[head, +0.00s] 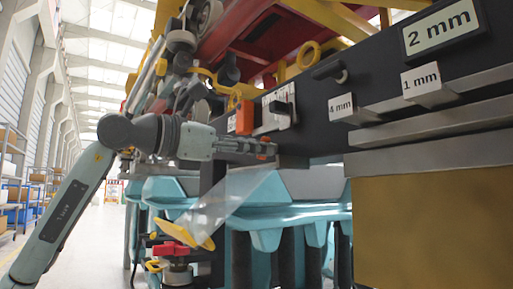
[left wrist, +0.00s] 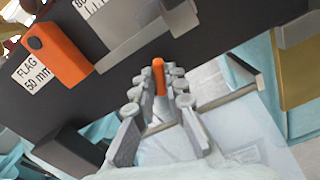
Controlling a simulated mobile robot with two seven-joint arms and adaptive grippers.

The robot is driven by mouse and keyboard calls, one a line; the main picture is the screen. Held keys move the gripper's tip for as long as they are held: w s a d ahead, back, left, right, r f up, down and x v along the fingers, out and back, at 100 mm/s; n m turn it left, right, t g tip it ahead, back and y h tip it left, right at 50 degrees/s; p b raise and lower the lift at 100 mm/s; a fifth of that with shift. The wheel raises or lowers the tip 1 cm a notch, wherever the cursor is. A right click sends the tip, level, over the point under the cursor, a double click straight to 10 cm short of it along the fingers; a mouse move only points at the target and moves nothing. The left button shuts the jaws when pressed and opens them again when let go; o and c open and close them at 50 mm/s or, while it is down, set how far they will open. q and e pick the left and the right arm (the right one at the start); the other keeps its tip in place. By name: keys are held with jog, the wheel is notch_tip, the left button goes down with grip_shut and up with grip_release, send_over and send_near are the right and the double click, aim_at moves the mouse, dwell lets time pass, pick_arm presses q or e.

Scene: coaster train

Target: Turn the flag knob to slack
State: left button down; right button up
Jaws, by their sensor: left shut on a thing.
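My left gripper (head: 262,148) reaches in from the left to the dark panel. It is shut on a narrow orange-tipped piece (left wrist: 158,78), seen between its fingertips in the left wrist view; I cannot tell whether this is the flag knob. A larger orange block (left wrist: 58,48) with a black round end sits on the panel beside a label reading FLAG 50 mm (left wrist: 30,75). This orange block also shows in the head view (head: 245,118), above the gripper. The gripper's fingers hide most of the held piece. My right gripper is not in view.
The dark panel (head: 310,85) carries a grey-white slide plate (head: 279,106) and 4 mm (head: 341,107), 1 mm (head: 427,84) and 2 mm (head: 440,27) labels. Grey ledges jut out at right. A translucent sheet (head: 232,200) and yellow plate (head: 185,234) are below the gripper.

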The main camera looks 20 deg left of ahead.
pick_arm(q)
jog(key=shift+f+n, duration=0.15)
jog(key=shift+n, duration=1.85)
dwell(2.3)
jog(key=c, duration=1.6)
grip_release()
jog(key=v, duration=1.2)
